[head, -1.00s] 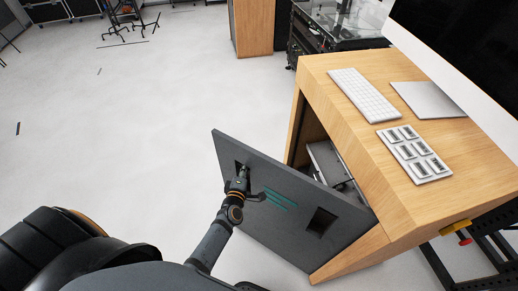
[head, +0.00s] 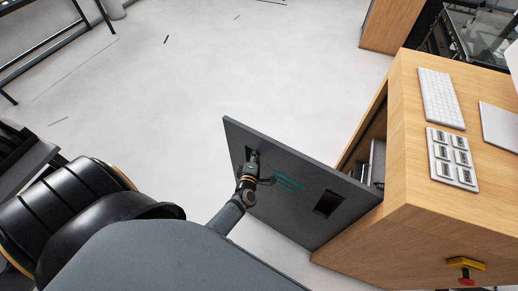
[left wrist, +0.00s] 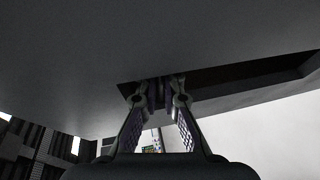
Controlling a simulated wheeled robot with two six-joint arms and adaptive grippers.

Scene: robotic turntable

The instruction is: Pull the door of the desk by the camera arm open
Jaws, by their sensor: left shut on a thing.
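My left gripper (head: 252,160) is at the cutout near the door's free edge. In the left wrist view the gripper's fingers (left wrist: 160,92) are closed together at the slot of the door panel (left wrist: 70,60); the exact contact is hidden in shadow. My right gripper is in neither view.
A keyboard (head: 440,98), a button panel (head: 452,158) and a grey plate (head: 500,125) lie on the desk top. A yellow and red stop button (head: 466,265) is on the desk's near side. The pale floor (head: 240,75) beyond the door is clear.

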